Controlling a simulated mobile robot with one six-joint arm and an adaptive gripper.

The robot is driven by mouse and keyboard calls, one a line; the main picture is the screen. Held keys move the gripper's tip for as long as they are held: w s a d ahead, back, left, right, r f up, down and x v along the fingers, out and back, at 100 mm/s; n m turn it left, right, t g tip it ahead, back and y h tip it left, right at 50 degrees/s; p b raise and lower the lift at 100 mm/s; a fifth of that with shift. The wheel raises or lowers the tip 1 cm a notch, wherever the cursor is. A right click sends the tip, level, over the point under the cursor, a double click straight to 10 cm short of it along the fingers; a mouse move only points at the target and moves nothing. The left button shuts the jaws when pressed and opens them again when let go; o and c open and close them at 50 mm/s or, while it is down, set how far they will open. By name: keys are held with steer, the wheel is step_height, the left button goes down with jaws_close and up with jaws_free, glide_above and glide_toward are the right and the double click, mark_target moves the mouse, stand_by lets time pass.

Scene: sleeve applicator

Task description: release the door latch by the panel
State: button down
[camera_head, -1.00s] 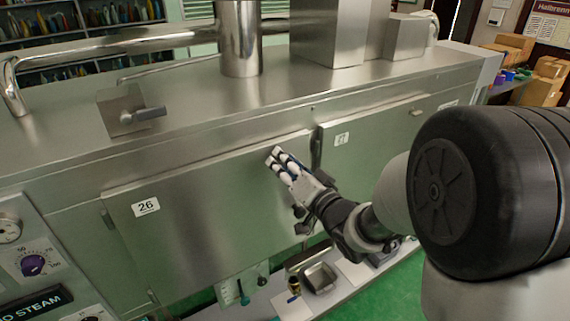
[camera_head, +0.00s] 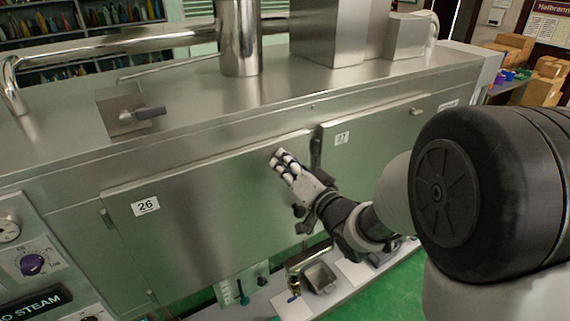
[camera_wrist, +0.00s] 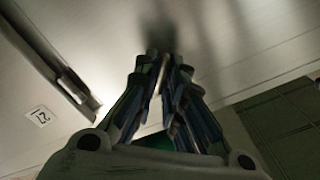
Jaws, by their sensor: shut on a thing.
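My gripper (camera_head: 281,158) is in front of the steel door marked 26 (camera_head: 205,205), near its upper right corner. In the wrist view its fingers (camera_wrist: 162,65) are close together, tips towards the pale door face (camera_wrist: 240,40). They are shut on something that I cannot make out. A dark upright latch or handle (camera_head: 316,152) sits at the seam between the two doors, just right of my fingertips; a long bar at the seam also shows in the wrist view (camera_wrist: 72,85). The control panel (camera_head: 32,245), with a purple knob and gauge, is at the far left.
A second door (camera_head: 375,130) with a small label is to the right. Pipes (camera_head: 130,42) run along the back. Green floor is clear at the lower right.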

steer(key=n+b, duration=0.3)
steer(key=b, duration=0.1)
steer(key=shift+f+n, duration=0.15)
steer(key=shift+n, duration=0.25)
steer(key=n+b, duration=0.4)
steer(key=shift+n+b, duration=0.3)
steer(key=c, duration=1.7)
jaws_free()
